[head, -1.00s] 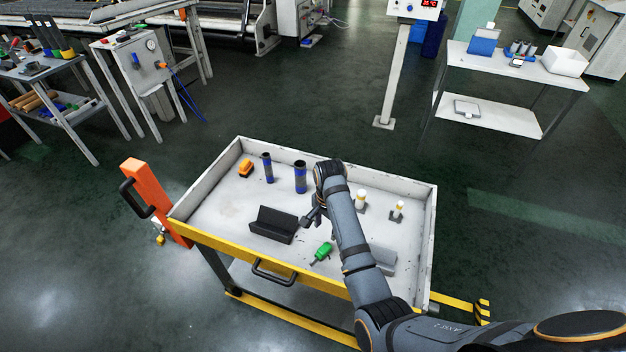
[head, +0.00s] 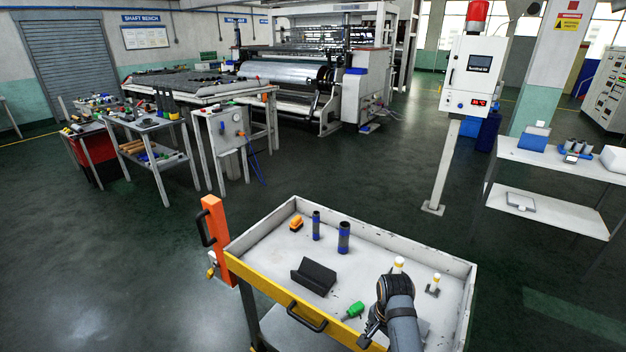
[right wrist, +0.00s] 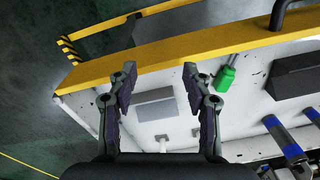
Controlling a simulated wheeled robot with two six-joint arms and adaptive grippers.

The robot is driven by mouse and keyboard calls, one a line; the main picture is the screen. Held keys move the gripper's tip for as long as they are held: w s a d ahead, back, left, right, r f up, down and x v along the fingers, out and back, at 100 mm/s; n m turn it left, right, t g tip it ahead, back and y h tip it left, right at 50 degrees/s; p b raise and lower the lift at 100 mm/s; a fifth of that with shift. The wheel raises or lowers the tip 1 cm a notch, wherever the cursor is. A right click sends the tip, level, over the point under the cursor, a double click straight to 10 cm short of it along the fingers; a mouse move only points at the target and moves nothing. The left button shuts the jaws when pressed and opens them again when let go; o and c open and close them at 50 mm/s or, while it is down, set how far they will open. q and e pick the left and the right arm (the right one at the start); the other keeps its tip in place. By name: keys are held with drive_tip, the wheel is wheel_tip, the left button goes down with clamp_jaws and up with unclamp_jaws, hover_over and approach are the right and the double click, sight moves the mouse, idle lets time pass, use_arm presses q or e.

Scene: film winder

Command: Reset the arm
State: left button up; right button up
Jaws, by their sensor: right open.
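My right arm reaches over the tray cart from the bottom of the head view, with its gripper (head: 368,334) low over the cart's near right part. In the right wrist view the right gripper (right wrist: 160,76) is open, its two fingers apart with nothing held between them. A light grey block (right wrist: 156,106) on the tray shows between and below the fingers. A green-handled tool (right wrist: 225,79) lies just right of the right-hand finger; it also shows in the head view (head: 352,311). My left gripper is not in view.
The white tray cart (head: 268,229) has a yellow front edge and a black handle (head: 306,317). On it are a black V-block (head: 314,277), two dark blue-banded cylinders (head: 343,238), an orange item (head: 296,223) and white-yellow pegs (head: 434,284). Open floor surrounds the cart.

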drive_tip(key=s+d+r+n+t, duration=0.25)
drive_tip(key=s+n, duration=0.35)
drive_tip(key=s, duration=0.3)
drive_tip(key=s+d+r+n+t, duration=0.15)
drive_tip(key=s+d+n, duration=0.3)
drive_tip(key=s, duration=0.45)
wheel_tip(320, 180, down, 28)
drive_tip(key=s+d+f+g, duration=0.1)
drive_tip(key=s+d+g, duration=0.1)
drive_tip(key=s+d, duration=0.1)
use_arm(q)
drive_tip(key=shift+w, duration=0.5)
use_arm(e)
drive_tip(key=s+f+g, duration=0.1)
drive_tip(key=s+f, duration=1.2)
drive_tip(key=s, duration=0.4)
drive_tip(key=shift+d+f+h, duration=0.15)
drive_tip(key=shift+d+h, duration=0.05)
drive_tip(key=shift+h, duration=0.1)
drive_tip(key=shift+c, duration=0.3)
